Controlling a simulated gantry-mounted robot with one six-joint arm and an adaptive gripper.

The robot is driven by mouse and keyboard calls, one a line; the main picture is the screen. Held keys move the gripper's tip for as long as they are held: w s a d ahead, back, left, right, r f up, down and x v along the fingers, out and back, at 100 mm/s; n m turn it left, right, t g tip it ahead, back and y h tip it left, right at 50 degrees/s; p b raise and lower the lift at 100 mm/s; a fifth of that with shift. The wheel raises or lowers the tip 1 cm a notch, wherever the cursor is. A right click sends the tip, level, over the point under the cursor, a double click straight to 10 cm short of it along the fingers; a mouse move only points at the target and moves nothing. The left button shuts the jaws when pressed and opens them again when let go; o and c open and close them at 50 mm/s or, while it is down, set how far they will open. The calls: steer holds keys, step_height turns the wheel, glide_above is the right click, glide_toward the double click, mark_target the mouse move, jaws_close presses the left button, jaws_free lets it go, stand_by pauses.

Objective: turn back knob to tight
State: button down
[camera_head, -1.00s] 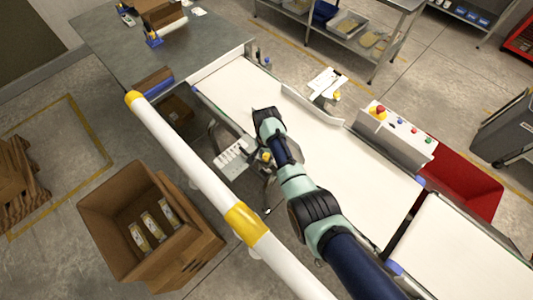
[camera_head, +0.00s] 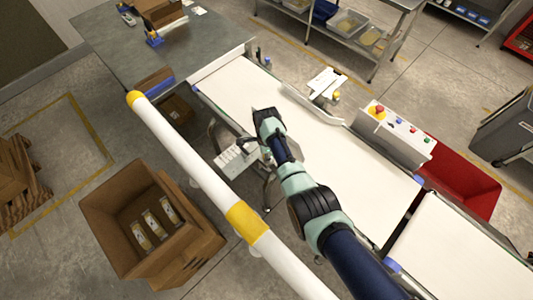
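My gripper (camera_head: 264,116) hangs over the near side of the white belt (camera_head: 240,84), close to its near edge. It is seen from above and behind, so its fingers are hidden and I cannot tell whether it is open or shut. A bracket assembly (camera_head: 262,168) sits at the belt's near edge beside my wrist. No knob shows clearly there; my arm covers part of it. Across the belt, a small yellow knob (camera_head: 336,95) shows on the far guide bracket. I cannot tell which knob is the back one, or read its setting.
A control box (camera_head: 396,134) with a red button stands beyond the belt, next to a red bin (camera_head: 466,186). A white rail with yellow bands (camera_head: 180,172) crosses the near side. An open carton (camera_head: 196,240) stands on the floor. A grey table (camera_head: 110,50) adjoins the belt's far-left end.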

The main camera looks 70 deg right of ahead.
steer(key=shift+m, duration=0.8)
steer(key=c, duration=0.8)
jaws_free()
steer(key=shift+o, duration=0.2)
step_height(320, 180, up, 12)
